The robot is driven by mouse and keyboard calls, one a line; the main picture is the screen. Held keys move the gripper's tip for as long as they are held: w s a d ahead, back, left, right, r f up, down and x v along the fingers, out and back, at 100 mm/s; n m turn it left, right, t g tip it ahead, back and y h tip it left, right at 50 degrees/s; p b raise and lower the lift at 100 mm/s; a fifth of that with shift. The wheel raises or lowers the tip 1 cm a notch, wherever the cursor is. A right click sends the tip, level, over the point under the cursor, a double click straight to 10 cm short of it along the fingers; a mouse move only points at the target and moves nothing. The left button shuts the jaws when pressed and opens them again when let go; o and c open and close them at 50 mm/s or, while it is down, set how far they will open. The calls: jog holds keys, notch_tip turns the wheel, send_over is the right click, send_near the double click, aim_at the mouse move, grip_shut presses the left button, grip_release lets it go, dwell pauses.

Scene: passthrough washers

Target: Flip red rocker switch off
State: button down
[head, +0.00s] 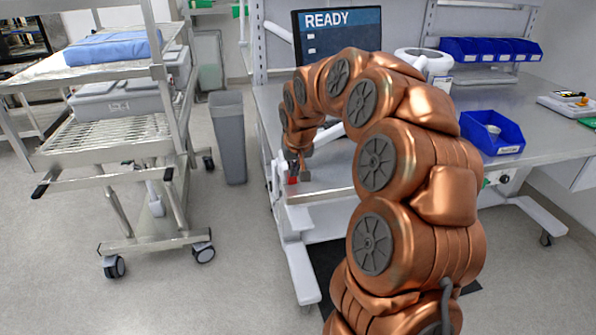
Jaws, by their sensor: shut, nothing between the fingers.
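A small red part (292,180), which looks like the red rocker switch, shows at the left front corner of the workbench. It is tiny here, and I cannot tell which way it is tipped. My gripper (299,173) is at the end of my copper-coloured arm, pointing down right beside the red part. Its fingers are shut and empty. I cannot tell whether they touch the switch, and the fingers partly cover the area around it.
The workbench (336,190) carries a monitor reading READY (338,20), a blue bin (491,133) and a white round device (424,60). A grey waste bin (229,137) and a wheeled metal cart (110,150) stand to the left.

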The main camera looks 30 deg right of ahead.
jog(key=shift+w, duration=0.2)
jog(key=shift+w+d+r, duration=0.15)
jog(key=shift+w, duration=0.4)
jog(key=shift+w+d+r, duration=0.1)
jog(key=shift+w+r, duration=0.15)
jog(key=shift+r, duration=0.1)
notch_tip(320, 180, up, 14)
jog(key=s, duration=0.2)
jog(key=shift+a+f+b, duration=0.25)
jog(key=shift+a+b, duration=0.05)
jog(key=shift+b, duration=0.05)
